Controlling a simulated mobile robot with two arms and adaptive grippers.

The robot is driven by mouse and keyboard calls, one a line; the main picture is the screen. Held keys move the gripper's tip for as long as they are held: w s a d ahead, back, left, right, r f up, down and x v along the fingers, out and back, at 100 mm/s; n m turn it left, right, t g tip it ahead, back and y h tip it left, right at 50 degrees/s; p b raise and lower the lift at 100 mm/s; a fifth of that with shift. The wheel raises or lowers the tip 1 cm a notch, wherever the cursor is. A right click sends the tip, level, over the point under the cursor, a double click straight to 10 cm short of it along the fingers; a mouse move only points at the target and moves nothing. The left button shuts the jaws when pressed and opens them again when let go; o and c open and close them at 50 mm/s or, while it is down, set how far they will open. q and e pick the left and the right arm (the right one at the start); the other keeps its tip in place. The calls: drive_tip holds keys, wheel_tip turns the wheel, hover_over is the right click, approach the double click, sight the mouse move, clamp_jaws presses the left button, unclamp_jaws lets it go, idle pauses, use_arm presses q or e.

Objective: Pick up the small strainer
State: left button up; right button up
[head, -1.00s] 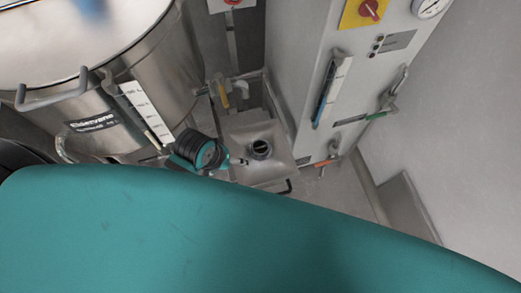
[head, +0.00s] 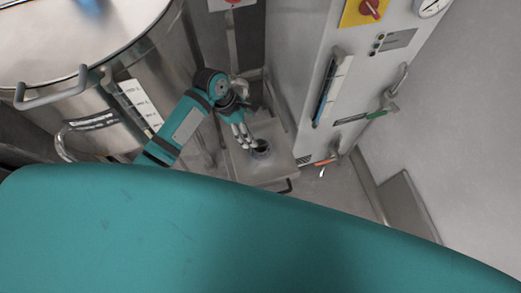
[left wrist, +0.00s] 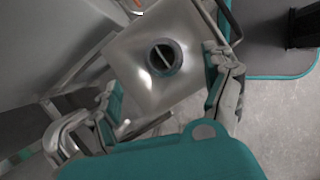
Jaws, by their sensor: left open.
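The small strainer looks like the round dark piece with a bar across it (head: 261,147), set in the middle of a square metal basin top (head: 284,170). In the left wrist view the strainer (left wrist: 165,57) lies ahead, between the lines of my open fingers. My left gripper (head: 246,138) points down beside and above the strainer, partly overlapping it in the head view. Its fingers (left wrist: 168,92) are spread and empty in the left wrist view. I cannot tell whether they touch anything. My right gripper is not in view.
A large steel tank (head: 105,70) stands at the left. A grey cabinet (head: 350,70) with valves and gauges stands at the right, close to the basin. A dark bent handle (head: 287,187) sticks out at the basin's front edge. Grey floor lies beyond.

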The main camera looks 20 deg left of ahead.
use_arm(q)
approach(259, 144)
drive_tip(key=shift+s+d+r+b, duration=0.35)
drive_tip(key=shift+s+d+r, duration=0.5)
drive_tip(key=shift+s+r, duration=0.2)
drive_tip(key=shift+b+x, duration=0.65)
drive_tip(key=shift+x, duration=2.95)
drive_tip(key=shift+r, duration=0.1)
drive_tip(key=shift+c, duration=0.3)
drive_tip(key=c, duration=1.6)
